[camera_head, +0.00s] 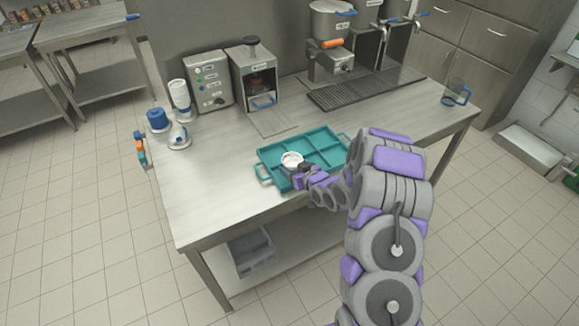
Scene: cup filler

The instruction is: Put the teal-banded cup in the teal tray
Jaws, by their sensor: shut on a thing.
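The teal tray (322,137) lies on the steel table near its front edge. It has raised dividers, several compartments and a handle at each end. A small white cup (292,157) is upright at the tray's left part. My gripper (298,171) is shut on the cup from the front right. The cup's band cannot be made out at this size, and its lower side is partly hidden by my gripper. I cannot tell whether the cup's base touches the tray floor.
Behind the tray stand a control box (208,82), a sealing machine (253,77) and a dispenser (331,42) beside a dark drip grate (366,88). Bottles (179,98) stand at the left, a clear jug (456,93) at the right. The table's left front (205,200) is clear.

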